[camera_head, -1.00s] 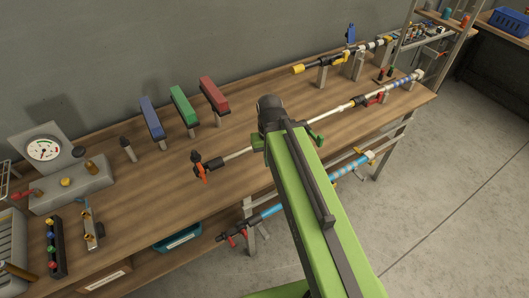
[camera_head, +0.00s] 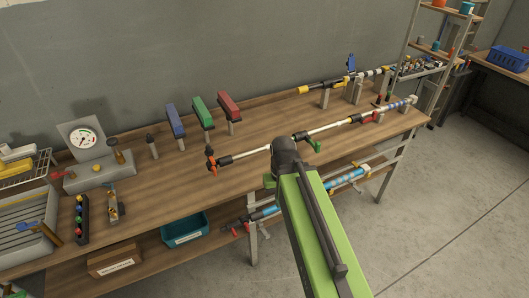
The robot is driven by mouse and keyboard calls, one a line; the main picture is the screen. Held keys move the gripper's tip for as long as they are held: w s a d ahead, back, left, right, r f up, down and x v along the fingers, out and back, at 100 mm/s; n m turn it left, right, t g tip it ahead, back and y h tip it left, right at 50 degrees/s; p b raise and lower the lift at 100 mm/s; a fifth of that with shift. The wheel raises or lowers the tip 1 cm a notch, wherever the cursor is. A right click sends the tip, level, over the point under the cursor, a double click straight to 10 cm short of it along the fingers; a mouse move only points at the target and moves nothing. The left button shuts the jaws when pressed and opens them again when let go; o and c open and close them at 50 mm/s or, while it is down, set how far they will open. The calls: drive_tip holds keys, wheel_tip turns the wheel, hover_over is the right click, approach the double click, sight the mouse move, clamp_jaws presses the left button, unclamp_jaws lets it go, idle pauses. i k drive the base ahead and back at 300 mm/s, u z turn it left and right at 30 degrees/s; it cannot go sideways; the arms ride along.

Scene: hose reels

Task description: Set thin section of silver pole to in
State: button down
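A long pole (camera_head: 328,130) runs along the front of the bench top. Its left end has a black part and an orange-red clip (camera_head: 211,160). A thin silver section (camera_head: 250,153) shows left of my arm, and more pale thin length shows to the right. A green lever (camera_head: 314,146) with a black collar sits on the pole just right of my arm. The far right end is thicker, pale and blue. My gripper (camera_head: 284,150) is at the dark end of my green arm, in front of the pole's middle. Its fingers are hidden, so its opening and any contact cannot be seen.
Blue, green and red blocks (camera_head: 229,104) stand on posts at the back. A gauge box (camera_head: 92,170) is at left. Another pole (camera_head: 320,87) rests on stands behind. A blue pole (camera_head: 345,181) hangs below the bench edge (camera_head: 240,186). Floor at right is clear.

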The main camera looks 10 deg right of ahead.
sight(226, 160)
drive_tip(key=u, duration=0.1)
drive_tip(key=i, duration=0.9)
drive_tip(key=z, duration=0.15)
drive_tip(key=k, duration=1)
drive_tip(key=u, duration=1.05)
drive_tip(key=i, duration=0.6)
drive_tip(key=u, duration=0.25)
